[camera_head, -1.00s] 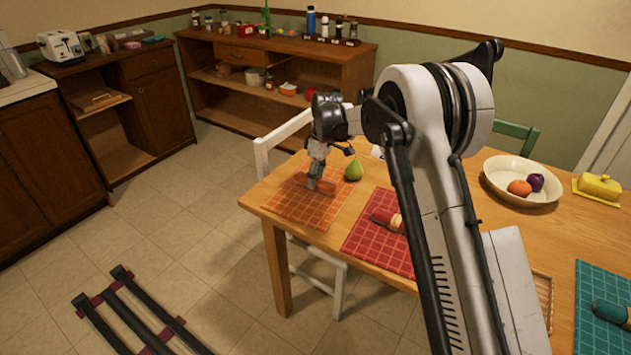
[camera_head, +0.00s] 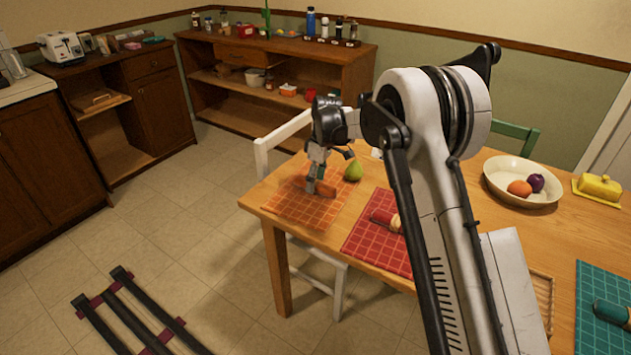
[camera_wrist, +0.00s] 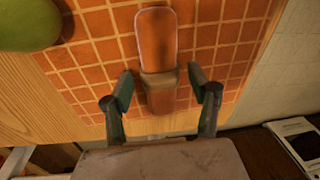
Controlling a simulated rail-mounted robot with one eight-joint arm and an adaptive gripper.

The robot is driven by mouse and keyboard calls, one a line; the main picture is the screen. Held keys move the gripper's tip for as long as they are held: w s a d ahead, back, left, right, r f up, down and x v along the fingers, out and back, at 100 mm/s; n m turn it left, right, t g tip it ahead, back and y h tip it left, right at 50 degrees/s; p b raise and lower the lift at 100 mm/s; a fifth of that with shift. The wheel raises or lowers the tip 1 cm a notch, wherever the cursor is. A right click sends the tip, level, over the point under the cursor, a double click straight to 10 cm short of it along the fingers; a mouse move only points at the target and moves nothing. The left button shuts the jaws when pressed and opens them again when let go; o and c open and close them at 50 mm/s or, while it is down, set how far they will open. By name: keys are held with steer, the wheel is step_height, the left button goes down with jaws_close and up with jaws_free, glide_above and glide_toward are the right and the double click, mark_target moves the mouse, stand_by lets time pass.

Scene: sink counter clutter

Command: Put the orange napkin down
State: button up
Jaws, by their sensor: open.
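The orange napkin (camera_head: 326,187) is a rolled napkin with a brownish band around it. It lies on the orange checked placemat (camera_head: 300,211) at the table's left end. In the wrist view the napkin (camera_wrist: 157,40) rests on the placemat (camera_wrist: 222,40), running away from my gripper. My gripper (camera_wrist: 161,92) is open, with one finger on each side of the napkin's near end and a visible gap on both sides. In the head view my gripper (camera_head: 326,177) points down over the placemat and hides part of the napkin.
A green pear (camera_head: 353,170) stands just right of my gripper. A red placemat (camera_head: 380,235) with a red napkin lies to the right. A white bowl (camera_head: 523,200) holds fruit. A white chair (camera_head: 283,135) stands at the table's left. The table edge is close to the orange placemat.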

step_height(320, 180, up, 12)
steer(key=d+p, duration=0.1)
steer(key=d, duration=0.1)
steer(key=s+d+r+m+t, duration=0.1)
steer(key=s+d+r+m, duration=0.1)
steer(key=s+d+r, duration=0.3)
steer(key=s+d+r+m+t, duration=0.1)
steer(key=s+d+r+m, duration=0.15)
steer(key=r, duration=0.35)
steer(key=s+d+r+m+t, duration=0.15)
steer(key=s+d, duration=0.25)
steer(key=s, duration=0.4)
steer(key=s+d+r+m+t+h, duration=0.1)
steer(key=s+d+r+m, duration=0.15)
steer(key=s, duration=0.65)
steer(key=s+d+r+m+t, duration=0.15)
steer(key=s+d, duration=0.25)
steer(key=s, duration=0.4)
steer(key=s+d+f+m+t, duration=0.1)
steer(key=s+f, duration=0.2)
steer(key=s, duration=0.2)
steer(key=s+d+f+m+t, duration=0.1)
steer(key=s+d+f+m, duration=0.1)
steer(key=s, duration=0.4)
steer(key=shift+s+d+f+m+h, duration=0.15)
steer(key=shift+s+f+m+h, duration=0.15)
steer(key=shift+f, duration=0.6)
